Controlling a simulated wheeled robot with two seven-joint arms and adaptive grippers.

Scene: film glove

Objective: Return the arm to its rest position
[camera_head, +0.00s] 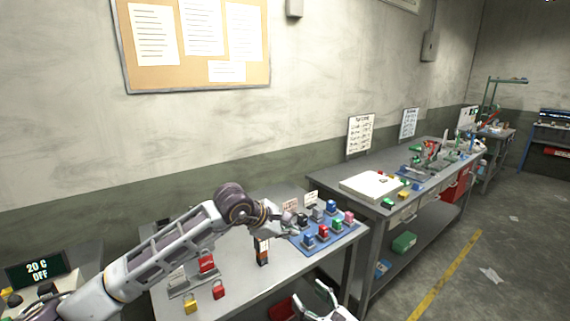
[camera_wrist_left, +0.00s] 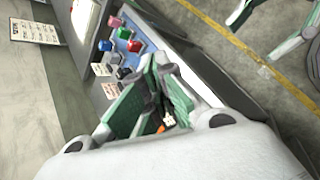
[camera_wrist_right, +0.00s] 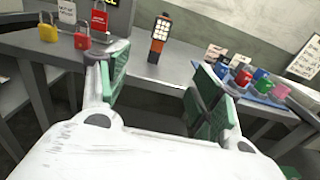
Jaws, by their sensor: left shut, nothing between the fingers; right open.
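My left arm reaches in from the left across the near grey table (camera_head: 240,282). My left gripper (camera_head: 284,227) is shut and empty above the table, at the left side of the blue mat (camera_head: 340,236). Its green-padded fingers are together in the left wrist view (camera_wrist_left: 155,100). My right gripper (camera_head: 322,296) is low, in front of the table's front edge. Its fingers are wide apart with nothing between them in the right wrist view (camera_wrist_right: 160,95). An orange and black handheld device (camera_head: 262,251) stands upright on the table below my left gripper.
Several coloured padlock-like pieces stand on the blue mat. A yellow padlock (camera_head: 190,304) and a red padlock (camera_head: 218,290) are at the table's left part. A second bench (camera_head: 375,205) with a white binder-like block (camera_head: 370,185) stands right. Open floor (camera_head: 480,270) lies beyond.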

